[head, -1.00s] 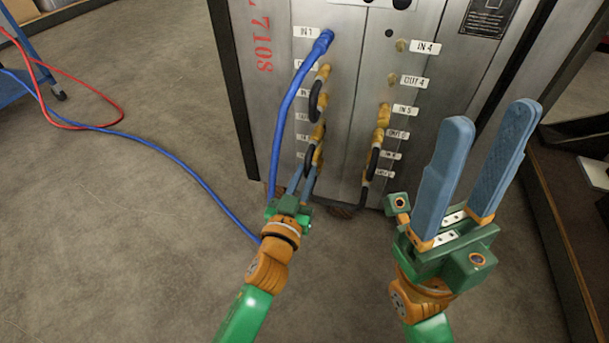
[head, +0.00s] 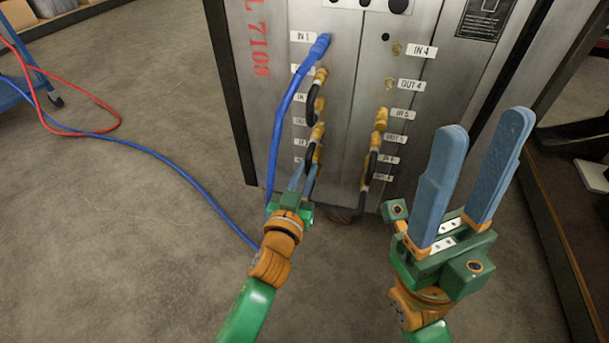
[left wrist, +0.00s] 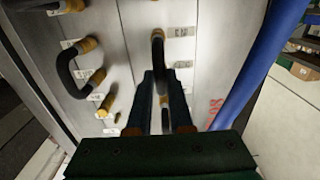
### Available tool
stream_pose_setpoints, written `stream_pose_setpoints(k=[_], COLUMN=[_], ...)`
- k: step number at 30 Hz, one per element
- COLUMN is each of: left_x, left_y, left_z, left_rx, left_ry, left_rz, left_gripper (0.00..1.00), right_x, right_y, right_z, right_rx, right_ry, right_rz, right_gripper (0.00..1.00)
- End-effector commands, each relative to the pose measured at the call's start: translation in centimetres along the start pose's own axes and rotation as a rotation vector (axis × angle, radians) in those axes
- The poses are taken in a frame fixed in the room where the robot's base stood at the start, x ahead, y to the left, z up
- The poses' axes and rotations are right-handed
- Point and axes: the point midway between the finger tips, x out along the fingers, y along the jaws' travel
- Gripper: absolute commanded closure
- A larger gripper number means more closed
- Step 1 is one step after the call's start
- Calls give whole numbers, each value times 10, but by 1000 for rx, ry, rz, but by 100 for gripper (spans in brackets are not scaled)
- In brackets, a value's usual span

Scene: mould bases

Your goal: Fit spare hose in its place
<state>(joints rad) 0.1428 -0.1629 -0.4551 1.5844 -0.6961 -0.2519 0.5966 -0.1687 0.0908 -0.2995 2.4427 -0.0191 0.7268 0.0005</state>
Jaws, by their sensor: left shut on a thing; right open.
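The panel (head: 345,120) carries two columns of labelled ports. A blue hose (head: 287,105) is connected at IN 1, top left. Below it, short black hoses with brass ends loop down the left column; the upper one (head: 312,103) is free of my grippers. My left gripper (head: 309,172) is shut on the lower black hose (left wrist: 158,52), its fingers partly hiding it. On the right column a black hose (head: 370,165) hangs below a brass fitting (head: 381,117) at IN 5. The small ports at IN 4 (head: 397,50) and OUT 4 (head: 390,84) are bare. My right gripper (head: 488,120) is open and empty, right of the panel's front.
The blue hose in the left wrist view (left wrist: 255,65) runs close beside my left gripper. Red (head: 98,92) and blue (head: 165,155) hoses cross the floor at left, by a blue cart (head: 15,90). A shelf edge (head: 555,215) stands at right. The foreground floor is largely clear.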

Motion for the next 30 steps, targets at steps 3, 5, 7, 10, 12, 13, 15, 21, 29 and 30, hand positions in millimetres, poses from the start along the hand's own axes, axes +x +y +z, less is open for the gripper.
stream_pose_setpoints(k=[3, 5, 7, 10, 12, 13, 15, 21, 29, 30], left_x=[0, 0, 0, 2, 5, 6, 9, 10, 10, 10], left_y=[0, 0, 0, 0, 0, 0, 0, 0, 0, 0], left_z=[-1, -1, -1, 0, -1, -1, -1, -1, -1, -1], left_rx=[0, 0, 0, 0, 0, 0, -1, -1, 0, 0], left_ry=[1, 2, 2, 2, 3, 3, 2, 2, 2, 1], left_rz=[0, 0, 0, 0, 0, 0, 0, 0, 0, 0], left_gripper=[100, 100, 100, 100, 100, 100, 100, 100, 46, 46], right_x=[0, 0, 0, -1, -2, -2, -3, -2, -2, -2], right_y=[0, 0, 0, 0, 0, 0, 0, 1, 1, 1], right_z=[0, 0, 0, 0, 0, 0, 0, 0, 0, 0], right_rx=[0, 0, 0, 0, 0, 0, 0, 0, 0, 0], right_ry=[0, 0, 0, 0, 0, 0, 0, 1, 1, 1], right_rz=[0, 0, 1, 2, 3, 3, 5, 7, 7, 7], right_gripper=[46, 46, 46, 46, 46, 46, 46, 46, 46, 46])
